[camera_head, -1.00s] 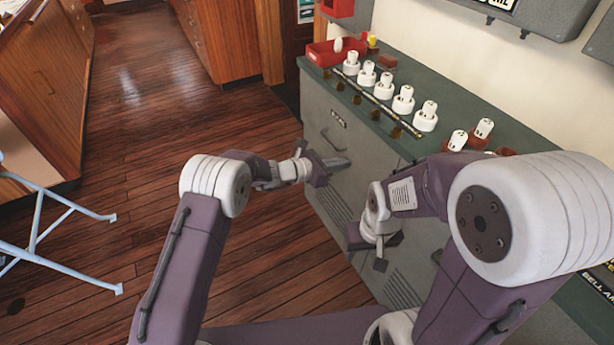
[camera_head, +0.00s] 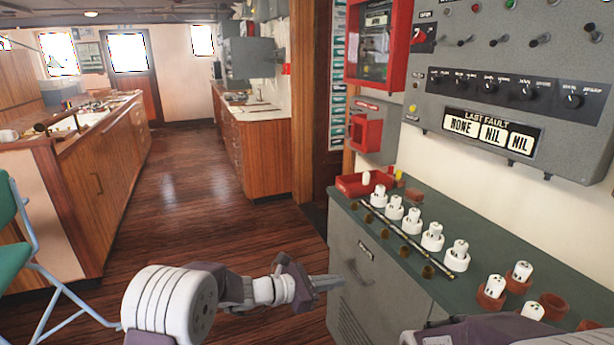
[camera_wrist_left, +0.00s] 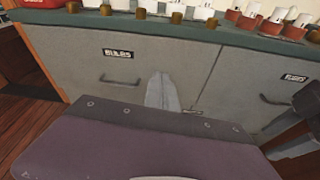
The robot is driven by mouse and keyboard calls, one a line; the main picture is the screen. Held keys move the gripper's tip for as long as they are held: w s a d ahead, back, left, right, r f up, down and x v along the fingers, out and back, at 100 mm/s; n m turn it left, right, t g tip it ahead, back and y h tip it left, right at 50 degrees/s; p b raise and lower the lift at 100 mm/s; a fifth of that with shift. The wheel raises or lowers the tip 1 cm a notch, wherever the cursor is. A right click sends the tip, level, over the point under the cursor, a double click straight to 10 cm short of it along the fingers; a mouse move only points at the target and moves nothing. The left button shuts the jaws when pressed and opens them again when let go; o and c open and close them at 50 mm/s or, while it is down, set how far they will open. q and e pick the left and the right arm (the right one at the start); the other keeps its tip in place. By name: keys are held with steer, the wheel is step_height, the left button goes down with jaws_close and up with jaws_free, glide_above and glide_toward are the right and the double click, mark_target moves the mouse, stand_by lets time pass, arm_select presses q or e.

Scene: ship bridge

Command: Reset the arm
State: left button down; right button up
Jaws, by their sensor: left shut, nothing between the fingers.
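My left arm comes in from the lower left in the head view. Its gripper (camera_head: 326,281) is shut and empty, held in front of the grey cabinet (camera_head: 350,262) below the counter edge. In the left wrist view the shut fingers (camera_wrist_left: 163,92) point at the cabinet front, near a drawer labelled BULBS (camera_wrist_left: 117,53). My right arm shows only in part at the lower right of the head view; its gripper is out of that frame.
The green counter top (camera_head: 480,215) bears a row of white bulb-like pieces (camera_head: 432,237), brown cups (camera_head: 552,306) and a red tray (camera_head: 352,186). A grey control panel (camera_head: 510,95) hangs above. Wooden floor (camera_head: 185,200) lies open at left; a folding chair (camera_head: 35,265) stands at far left.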

arm_select(q)
steer(key=s+a+f+m+g+y, duration=0.2)
steer(key=s+a+m+y, duration=0.15)
steer(key=s, duration=0.45)
steer(key=s+a+f+m+g+y, duration=0.1)
steer(key=s+a+m+g+y, duration=0.1)
steer(key=s+a+m, duration=0.4)
steer(key=s+a+f+m+g+y, duration=0.1)
steer(key=s+a+f+m+y, duration=0.4)
steer(key=a, duration=0.3)
steer(key=s+a+f+m+g+y, duration=0.1)
steer(key=s+a+f+m+y, duration=0.2)
steer(key=s+a+m, duration=0.35)
step_height(320, 180, up, 15)
steer(key=a+t+p, duration=0.1)
steer(key=a+p, duration=0.1)
steer(key=p, duration=1.3)
steer(key=shift+w+r, duration=0.15)
